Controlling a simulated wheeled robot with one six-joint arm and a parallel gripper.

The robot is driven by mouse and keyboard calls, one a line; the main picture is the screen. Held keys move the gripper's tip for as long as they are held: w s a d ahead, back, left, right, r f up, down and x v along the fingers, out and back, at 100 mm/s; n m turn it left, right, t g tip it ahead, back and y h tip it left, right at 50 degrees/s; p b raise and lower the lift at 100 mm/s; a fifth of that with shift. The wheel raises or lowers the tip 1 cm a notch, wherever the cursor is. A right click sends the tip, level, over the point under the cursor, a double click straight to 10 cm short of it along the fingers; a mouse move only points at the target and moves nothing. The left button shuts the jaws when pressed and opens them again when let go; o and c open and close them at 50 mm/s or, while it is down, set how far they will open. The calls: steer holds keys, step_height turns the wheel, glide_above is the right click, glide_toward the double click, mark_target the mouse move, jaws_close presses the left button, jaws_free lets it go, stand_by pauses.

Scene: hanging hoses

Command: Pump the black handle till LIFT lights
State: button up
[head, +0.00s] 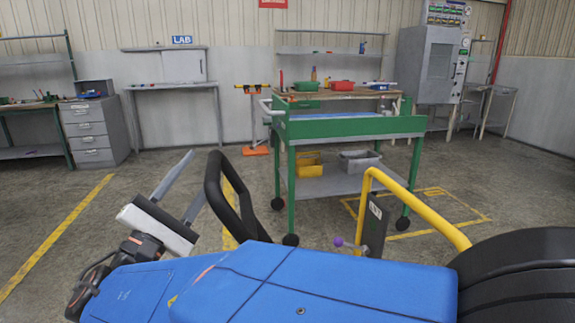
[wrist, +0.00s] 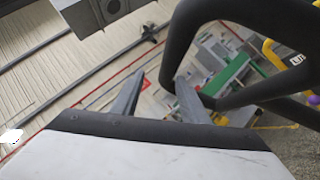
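The black handle (head: 213,190) is an upright loop beyond my blue body in the head view. In the wrist view the black handle (wrist: 179,40) curves large across the upper right. My gripper (head: 199,172) is left of the handle, with its two grey fingers spread apart and nothing visible between them. In the wrist view my gripper (wrist: 158,76) is open, its right finger overlapping the loop's lower left edge. I cannot tell whether they touch. A dark panel (head: 374,225), its lettering too small to read in the head view, stands by a yellow bar (head: 432,217). No lit lamp is discernible.
A purple ball knob (head: 338,241) sits left of the panel. A green wheeled cart (head: 350,128) with bins stands beyond the handle. A grey drawer cabinet (head: 91,130) is at the far left. Open floor lies between them.

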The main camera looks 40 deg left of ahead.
steer(key=v, duration=1.6)
